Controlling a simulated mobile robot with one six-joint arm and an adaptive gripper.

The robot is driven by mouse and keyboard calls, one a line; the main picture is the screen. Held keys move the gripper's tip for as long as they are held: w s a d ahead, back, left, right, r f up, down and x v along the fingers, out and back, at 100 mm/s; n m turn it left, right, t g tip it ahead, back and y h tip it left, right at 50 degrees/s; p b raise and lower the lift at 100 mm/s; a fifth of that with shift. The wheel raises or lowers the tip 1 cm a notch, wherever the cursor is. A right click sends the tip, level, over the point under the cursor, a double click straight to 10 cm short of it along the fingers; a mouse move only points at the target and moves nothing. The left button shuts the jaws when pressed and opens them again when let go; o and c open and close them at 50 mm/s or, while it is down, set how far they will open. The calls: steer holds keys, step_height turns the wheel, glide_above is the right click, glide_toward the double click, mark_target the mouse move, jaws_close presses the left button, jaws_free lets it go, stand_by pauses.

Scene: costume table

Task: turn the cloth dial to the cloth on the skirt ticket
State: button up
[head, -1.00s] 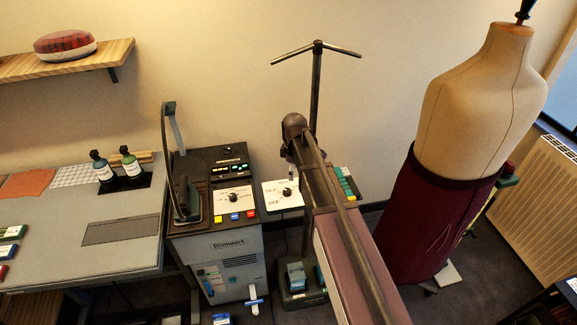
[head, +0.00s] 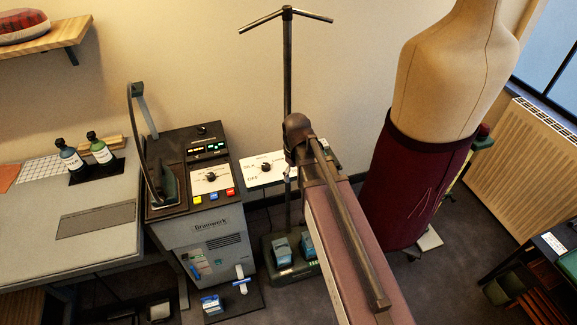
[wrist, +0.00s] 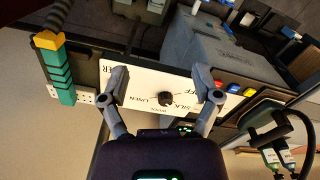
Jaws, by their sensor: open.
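The cloth dial is a black knob (wrist: 166,98) on a white panel (wrist: 140,82) lettered SILK, OFF, LINEN and WOOL. The knob's mark seems to lie toward OFF, but it is small. In the head view the knob (head: 266,170) shows left of my arm. My gripper (wrist: 161,82) is open and empty, with one finger on each side of the knob; I cannot tell whether either touches it. The head view hides the fingers behind my arm. A burgundy skirt (head: 410,180) hangs on the dress form; no readable ticket shows.
A green-and-yellow handled thing (wrist: 58,75) lies beside the panel in the wrist view. A metal stand (head: 287,80) rises behind my arm. Two bottles (head: 102,150) stand on the left table.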

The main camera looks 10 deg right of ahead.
steer(key=s+d+f+m+b, duration=0.1)
steer(key=s+d+f+m, duration=0.1)
steer(key=s+m, duration=0.3)
steer(key=shift+s+d+b, duration=0.4)
steer(key=shift+s+d, duration=0.05)
steer(key=shift+s, duration=0.95)
stand_by(3.5)
